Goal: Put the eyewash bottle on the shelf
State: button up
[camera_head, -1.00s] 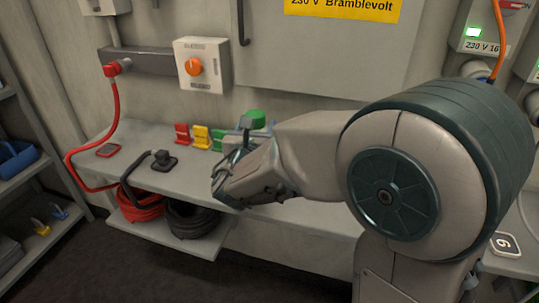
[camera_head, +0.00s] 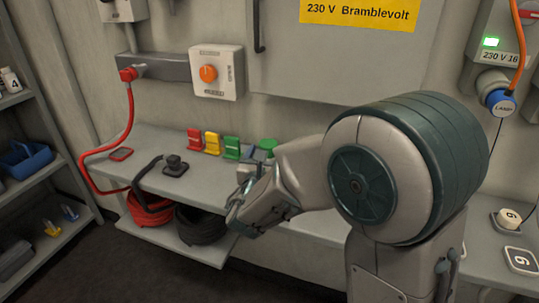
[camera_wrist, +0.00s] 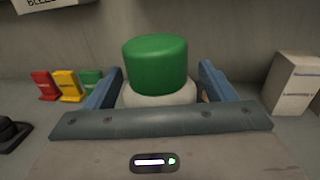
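The eyewash bottle shows a green cap over a white body in the wrist view (camera_wrist: 155,66); in the head view mostly its green cap shows (camera_head: 268,143). My gripper (camera_wrist: 160,90) has one blue finger on each side of the bottle and appears closed on it. Grey shelving (camera_head: 32,182) stands at the far left.
Red (camera_head: 195,140), yellow (camera_head: 212,143) and green (camera_head: 231,147) holders stand at the back of the bench. A black plug block (camera_head: 175,165) with a cable sits left of my gripper. The shelving holds a blue caddy (camera_head: 27,158) and a white bottle (camera_head: 10,80).

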jog(key=shift+r, duration=0.1)
jog(key=s+a, duration=0.2)
jog(key=s, duration=1)
jog(key=s+d+f+m+g+h, duration=0.1)
jog(key=d+m+g+h, duration=0.1)
jog(key=d, duration=0.4)
jog(key=s+d+f+m+g+h, duration=0.1)
jog(key=s+d+m+g+h, duration=0.1)
jog(key=d+m+g, duration=0.2)
jog(key=s+d+f+m+g+h, duration=0.1)
jog(key=s+d+m+g+h, duration=0.1)
jog(key=d+m, duration=0.6)
jog(key=shift+d+f+g+h, duration=0.15)
jog(key=shift+f+g+h, duration=0.3)
jog(key=shift+g, duration=0.55)
jog(key=s+d+f+m+g+y, duration=0.3)
jog(key=s+f+m+g, duration=0.15)
jog(key=s+m, duration=0.35)
jog(key=a+m+y, duration=0.1)
jog(key=m+y, duration=0.1)
jog(key=m, duration=0.2)
jog(key=a+m+y, duration=0.1)
jog(key=m+y, duration=0.2)
jog(key=m, duration=0.1)
jog(key=s+a+r+m+g+y, duration=0.1)
jog(key=a+m+y, duration=0.1)
jog(key=m, duration=0.1)
jog(key=shift+m+y, duration=0.25)
jog(key=shift+m, duration=0.15)
